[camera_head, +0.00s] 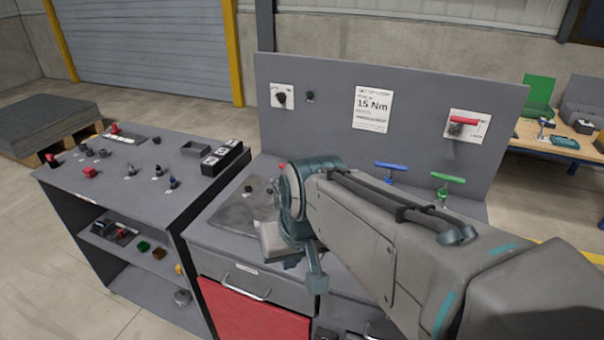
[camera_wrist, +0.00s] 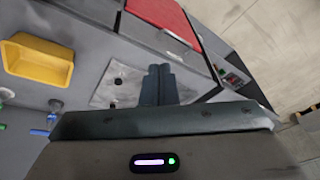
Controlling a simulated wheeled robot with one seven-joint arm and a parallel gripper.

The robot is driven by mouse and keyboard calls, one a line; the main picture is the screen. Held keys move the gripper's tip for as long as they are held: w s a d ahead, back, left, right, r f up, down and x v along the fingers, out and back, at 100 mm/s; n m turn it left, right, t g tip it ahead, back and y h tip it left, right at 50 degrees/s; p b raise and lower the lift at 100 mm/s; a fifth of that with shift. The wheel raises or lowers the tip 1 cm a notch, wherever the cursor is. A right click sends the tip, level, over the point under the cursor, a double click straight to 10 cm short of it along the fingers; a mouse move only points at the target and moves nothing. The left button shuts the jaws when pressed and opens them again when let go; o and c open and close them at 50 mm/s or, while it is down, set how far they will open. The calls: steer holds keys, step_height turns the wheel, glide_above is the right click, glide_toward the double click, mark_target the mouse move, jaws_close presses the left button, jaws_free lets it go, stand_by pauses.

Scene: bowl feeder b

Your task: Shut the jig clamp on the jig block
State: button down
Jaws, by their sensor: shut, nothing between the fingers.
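My gripper (camera_wrist: 158,72) is shut and empty, its two dark teal fingers together in the wrist view. It is over the front of the grey bench, beside a flat metal plate (camera_wrist: 104,96) with a black knob (camera_wrist: 118,81). The plate (camera_head: 238,211) also lies left of my arm in the head view, with the knob (camera_head: 248,188) on it. I cannot make out the jig clamp or the jig block for sure in either view. My arm hides much of the bench top in the head view. A small red part (camera_head: 282,165) shows just behind it.
A back panel (camera_head: 330,84) rises behind the bench. A yellow bin (camera_wrist: 36,38) shows in the wrist view. A side table (camera_head: 105,178) with several small parts stands left.

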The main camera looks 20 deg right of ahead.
steer(key=w+d+f+m+t+y+b, duration=0.1)
steer(key=w+d+f+m+y+b, duration=0.2)
steer(key=w, duration=0.5)
steer(key=w+d+f+m+y+b, duration=0.1)
steer(key=w+d+f+m+b, duration=0.2)
steer(key=w, duration=0.5)
steer(key=w+d+f+m+t+y+b, duration=0.1)
steer(key=w+f+m+y+b, duration=0.1)
steer(key=w+m, duration=0.4)
steer(key=w+d+f+m+t+b, duration=0.2)
steer(key=w+d, duration=0.2)
steer(key=d, duration=0.3)
steer(key=w+d+f+m+t+y+b, duration=0.1)
steer(key=w+d+f+m+t, duration=0.1)
steer(key=d, duration=0.5)
steer(key=w+d+f+m+t+b, duration=0.2)
steer(key=w+d+f+m+t, duration=0.1)
steer(key=w+d, duration=0.4)
steer(key=shift+w+d+f+m+b, duration=0.1)
steer(key=shift+d+f+m+b, duration=0.1)
steer(key=shift+f+m+b, duration=0.25)
steer(key=shift+a, duration=0.1)
